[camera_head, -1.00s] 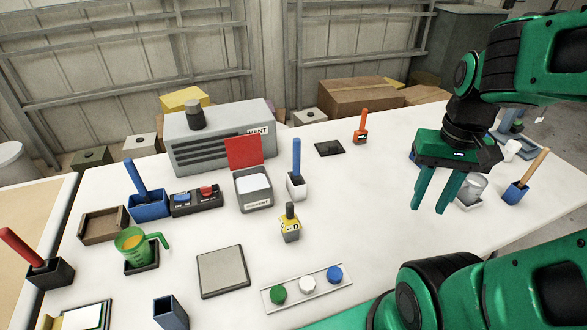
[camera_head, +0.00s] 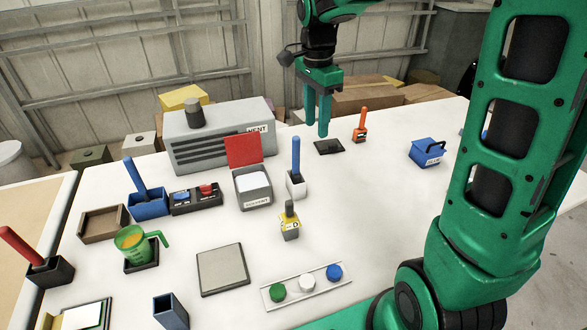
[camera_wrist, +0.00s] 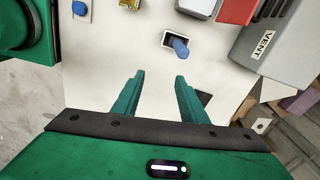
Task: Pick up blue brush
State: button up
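A blue handle (camera_head: 296,153) stands upright in a small white holder (camera_head: 297,188) near the middle of the table. In the wrist view this blue handle (camera_wrist: 179,46) shows end-on, beyond my fingertips. A second blue handle (camera_head: 136,174) leans in a blue box (camera_head: 149,206) at the left. The bristles of both are hidden, so I cannot tell which is the blue brush. My gripper (camera_head: 318,133) is open and empty, behind and to the right of the white holder, above the dark pad. Its fingers (camera_wrist: 160,78) point toward the white holder but stand apart from it.
A grey vent box (camera_head: 215,135) and a grey bin with a raised red lid (camera_head: 244,152) stand left of the white holder. A yellow-based brush (camera_head: 290,228) is in front of it. An orange-handled tool (camera_head: 361,126) and a blue caddy (camera_head: 426,153) are at right. The table's right-middle is clear.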

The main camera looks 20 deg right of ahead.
aim_at(296, 152)
jog(key=shift+m, duration=0.8)
jog(key=w+a, duration=0.3)
jog(key=a, duration=0.1)
jog(key=shift+w+f, duration=0.15)
jog(key=shift+f, duration=0.2)
jog(key=shift+a+f, duration=0.1)
jog(key=shift+f, duration=0.25)
notch_tip(296, 152, down, 10)
jog(key=shift+c, duration=0.3)
grip_shut()
